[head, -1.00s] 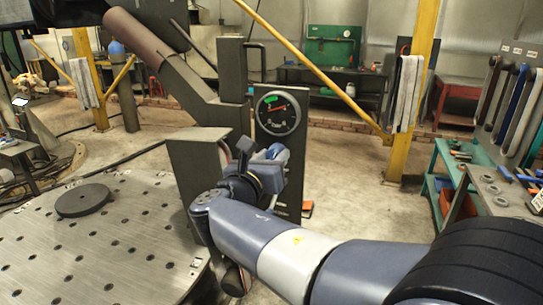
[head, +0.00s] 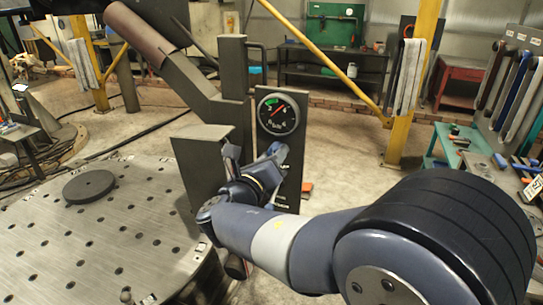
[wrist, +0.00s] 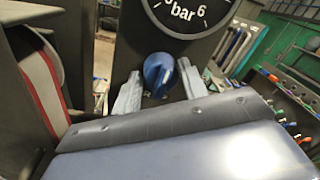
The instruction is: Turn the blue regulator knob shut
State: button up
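The blue regulator knob (wrist: 158,73) sits on the dark panel below the gauge in the wrist view. My gripper (wrist: 160,70) is open, with one grey finger on each side of the knob. Narrow gaps seem to show between fingers and knob; I cannot tell whether either touches. The round gauge (head: 279,115) on the panel has a green band and a red needle pointing to the upper right. Only the gauge's lower part, marked "bar" and 6, shows in the wrist view (wrist: 188,12). In the head view my arm hides the knob and fingertips.
A grey plate (head: 205,175) stands left of the panel, close to my wrist. A perforated round table (head: 130,235) with a dark disc (head: 89,186) is at left. A yellow post (head: 412,90) stands behind.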

jog(key=o, duration=0.3)
jog(key=shift+o, duration=0.2)
jog(key=b+v, duration=0.2)
jog(key=v, duration=0.9)
jog(key=shift+w+d, duration=0.1)
jog(key=p+x, duration=0.2)
jog(key=x, duration=0.9)
jog(key=shift+f+m+b, duration=0.2)
jog(key=shift+m+b, duration=0.1)
jog(key=shift+b, duration=0.2)
jog(key=shift+r+m, duration=0.15)
jog(key=shift+m, duration=0.15)
jog(key=shift+r, duration=0.15)
